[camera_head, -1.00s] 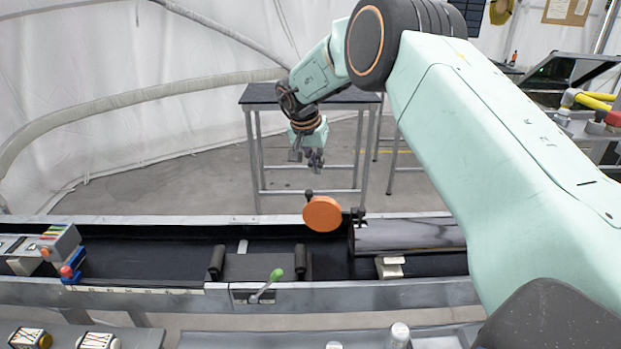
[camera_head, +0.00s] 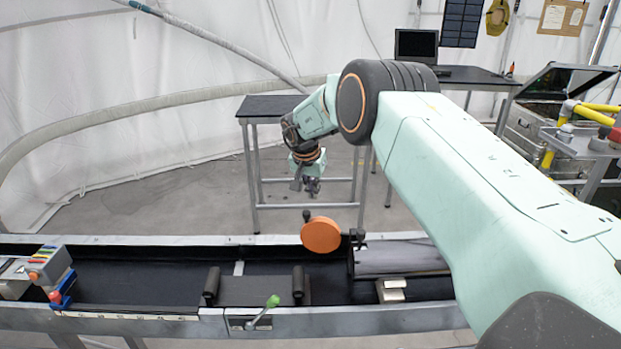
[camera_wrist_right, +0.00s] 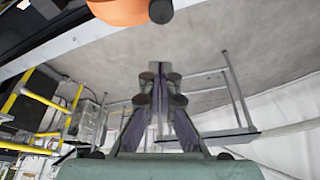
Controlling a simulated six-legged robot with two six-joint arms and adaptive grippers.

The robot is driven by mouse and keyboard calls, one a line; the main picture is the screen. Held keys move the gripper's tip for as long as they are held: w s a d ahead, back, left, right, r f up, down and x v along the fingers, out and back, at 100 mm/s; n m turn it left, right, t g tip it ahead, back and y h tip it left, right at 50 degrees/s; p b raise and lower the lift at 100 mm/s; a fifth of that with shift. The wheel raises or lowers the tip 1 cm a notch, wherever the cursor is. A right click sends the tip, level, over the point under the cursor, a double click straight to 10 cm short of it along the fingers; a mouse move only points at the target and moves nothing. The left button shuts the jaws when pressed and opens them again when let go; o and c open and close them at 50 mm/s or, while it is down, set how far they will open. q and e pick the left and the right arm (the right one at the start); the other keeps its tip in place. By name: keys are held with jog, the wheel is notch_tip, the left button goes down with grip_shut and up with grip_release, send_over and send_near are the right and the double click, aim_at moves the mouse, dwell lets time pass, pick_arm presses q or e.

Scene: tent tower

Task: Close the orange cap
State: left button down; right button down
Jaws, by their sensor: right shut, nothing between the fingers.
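The orange cap (camera_head: 320,235) is a round disc that stands tilted up at the left end of a dark cylinder (camera_head: 400,258), swung aside from that end. A dark hinge piece (camera_head: 357,237) is at its right edge and a small dark knob at its top. My right gripper (camera_head: 312,190) is above and behind the cap, apart from it, pointing down. In the right wrist view the gripper's fingers (camera_wrist_right: 160,80) are together and empty, and the cap (camera_wrist_right: 122,8) shows at the top edge. My left gripper is not in view.
The cylinder lies in a long black trough with a grey metal rail (camera_head: 130,325). A green-tipped lever (camera_head: 265,310) and a grey box with coloured strips (camera_head: 38,268) are at the left. A dark table (camera_head: 270,107) stands behind my right gripper.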

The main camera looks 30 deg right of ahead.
jog(key=shift+s+a+f+p, duration=0.8)
jog(key=shift+a+f+p, duration=0.25)
jog(key=shift+p, duration=0.2)
jog(key=shift+a+f, duration=0.1)
jog(key=shift+a, duration=0.1)
jog(key=shift+s, duration=0.1)
jog(key=shift+d+f, duration=0.1)
jog(key=shift+d, duration=0.05)
